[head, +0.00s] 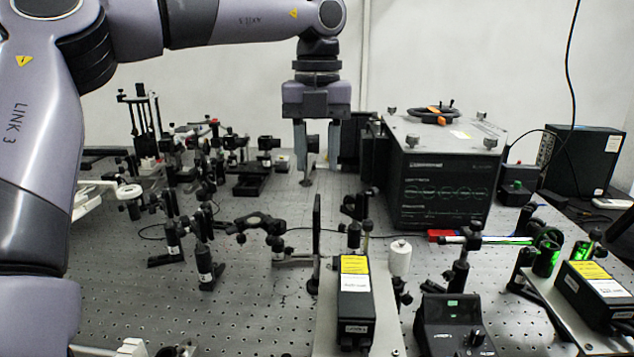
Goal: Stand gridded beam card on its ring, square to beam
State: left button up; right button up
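My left gripper (318,165) hangs pointing down over the back middle of the bench, left of the large dark instrument box. A thin dark upright plate (316,238) stands nearly edge-on in the middle of the bench, nearer than the gripper. I cannot tell whether it is the beam card, as no grid shows. My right gripper is not in view.
The instrument box (445,180) stands right of the gripper. Optics on posts crowd the left and middle. Laser modules with yellow labels (355,300) and (597,285), a white cylinder (400,258) and a dark control box (452,325) fill the right front. Bare perforated bench (250,305) shows at front left.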

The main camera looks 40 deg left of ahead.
pick_arm(q)
notch_tip(320, 180, up, 3)
jog(key=shift+f, duration=0.2)
dwell(0.5)
